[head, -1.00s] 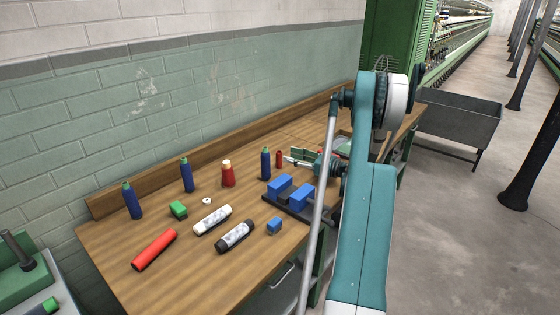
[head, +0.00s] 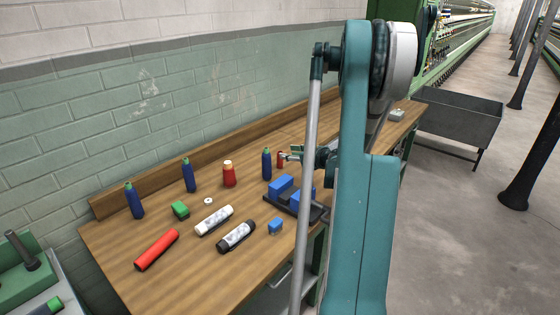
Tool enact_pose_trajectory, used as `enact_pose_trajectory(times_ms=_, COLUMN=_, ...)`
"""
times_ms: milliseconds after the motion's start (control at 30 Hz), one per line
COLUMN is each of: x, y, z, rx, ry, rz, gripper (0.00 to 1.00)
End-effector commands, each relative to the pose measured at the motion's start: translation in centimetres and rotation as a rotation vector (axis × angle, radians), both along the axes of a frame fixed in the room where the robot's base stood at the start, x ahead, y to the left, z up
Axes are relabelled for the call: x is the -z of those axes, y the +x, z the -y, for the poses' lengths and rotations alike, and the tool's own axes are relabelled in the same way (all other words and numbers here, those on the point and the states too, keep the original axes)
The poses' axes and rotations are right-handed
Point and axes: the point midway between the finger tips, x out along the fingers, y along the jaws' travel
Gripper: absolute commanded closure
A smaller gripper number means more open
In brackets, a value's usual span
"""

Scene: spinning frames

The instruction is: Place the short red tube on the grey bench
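The short red tube (head: 280,163) stands upright on the wooden table, just right of a blue bobbin with a green top. My gripper (head: 287,155) is at the tube's upper part, reaching in from the right. Its fingertips look very close to the tube or overlap it. The view is too small to tell whether they touch it or how far they are apart. A dark grey bench (head: 470,105) with a tray-like top stands on the floor at the right, beyond the wooden table.
A blue block fixture (head: 283,187) sits close in front of my gripper. Several bobbins, a red cone (head: 229,174), a longer red tube (head: 157,250) lying flat, and white and black rolls occupy the table's left part. A brick wall runs behind.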

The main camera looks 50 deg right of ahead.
Motion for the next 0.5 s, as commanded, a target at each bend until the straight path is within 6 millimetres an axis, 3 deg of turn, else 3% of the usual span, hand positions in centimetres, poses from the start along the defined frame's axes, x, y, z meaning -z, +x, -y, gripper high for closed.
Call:
enact_pose_trajectory(times_ms=267, x=0.0, y=0.1, z=0.0, rx=-0.001, ry=0.0, rz=0.0, gripper=0.64)
enact_pose_trajectory(times_ms=500, x=0.6, y=1.4, z=0.2, rx=-0.002, ry=0.0, rz=0.0, gripper=0.64)
